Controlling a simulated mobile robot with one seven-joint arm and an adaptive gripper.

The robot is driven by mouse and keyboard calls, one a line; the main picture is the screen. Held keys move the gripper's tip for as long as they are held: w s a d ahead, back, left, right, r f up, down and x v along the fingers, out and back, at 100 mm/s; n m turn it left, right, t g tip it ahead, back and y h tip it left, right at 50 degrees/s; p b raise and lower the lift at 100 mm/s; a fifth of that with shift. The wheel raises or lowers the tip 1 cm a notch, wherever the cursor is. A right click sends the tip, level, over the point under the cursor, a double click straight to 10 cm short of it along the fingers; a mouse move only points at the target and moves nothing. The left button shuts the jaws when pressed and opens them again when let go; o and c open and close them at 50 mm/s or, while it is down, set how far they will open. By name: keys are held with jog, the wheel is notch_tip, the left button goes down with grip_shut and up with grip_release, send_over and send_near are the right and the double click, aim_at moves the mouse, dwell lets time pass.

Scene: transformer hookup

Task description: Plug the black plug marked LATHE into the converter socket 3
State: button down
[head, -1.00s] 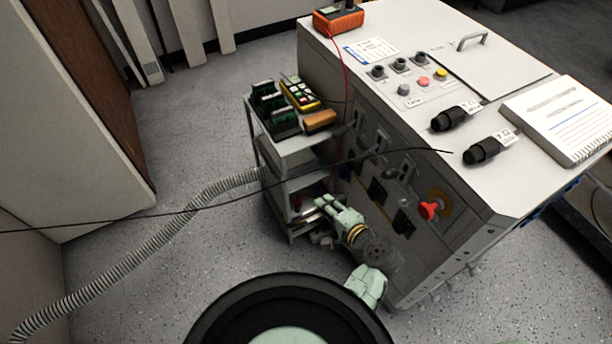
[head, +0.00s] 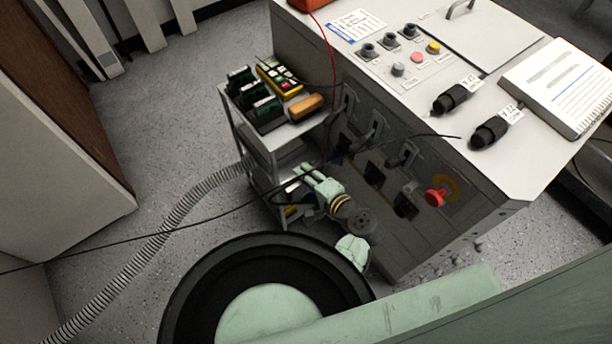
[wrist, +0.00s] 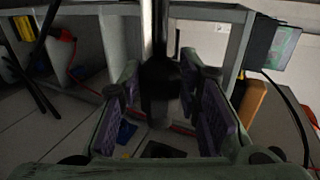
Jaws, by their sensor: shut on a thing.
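My gripper (head: 318,184) is low in front of the converter's front panel (head: 372,228), beside the small shelf cart. In the wrist view its purple-padded fingers (wrist: 168,110) are shut on a dark plug (wrist: 160,82), with a dark cable or shaft rising from it. No LATHE marking is readable on it. The front panel carries a row of dark sockets, one of them the right-hand socket (head: 406,206), with levers above them. Socket numbers are too small to read. The held plug is hidden in the head view and appears apart from the sockets.
Two black tagged plugs (head: 456,98) (head: 490,132) lie on the cabinet top near a notebook (head: 560,85). A red knob (head: 436,197) sticks out of the panel. The cart (head: 262,150) stands close left of my gripper. A black cable and a ribbed hose (head: 150,250) cross the floor.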

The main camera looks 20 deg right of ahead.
aim_at(322, 166)
jog(key=shift+w+d+b, duration=0.3)
jog(key=shift+d, duration=0.55)
jog(key=shift+w+d+b, duration=0.25)
jog(key=shift+w+d, duration=0.1)
jog(key=shift+d, duration=0.45)
jog(key=shift+w+d+b, duration=0.3)
jog(key=shift+d, duration=0.7)
jog(key=shift+r+p, duration=0.15)
jog(key=shift+p, duration=0.45)
jog(key=shift+w+d, duration=0.3)
jog(key=shift+d, duration=0.4)
jog(key=shift+w+d, duration=0.25)
jog(key=shift+d, duration=0.45)
jog(key=shift+w+d, duration=0.1)
jog(key=shift+d, duration=0.1)
jog(key=c, duration=1.1)
grip_release()
jog(key=shift+d+r, duration=0.1)
jog(key=shift+r, duration=0.05)
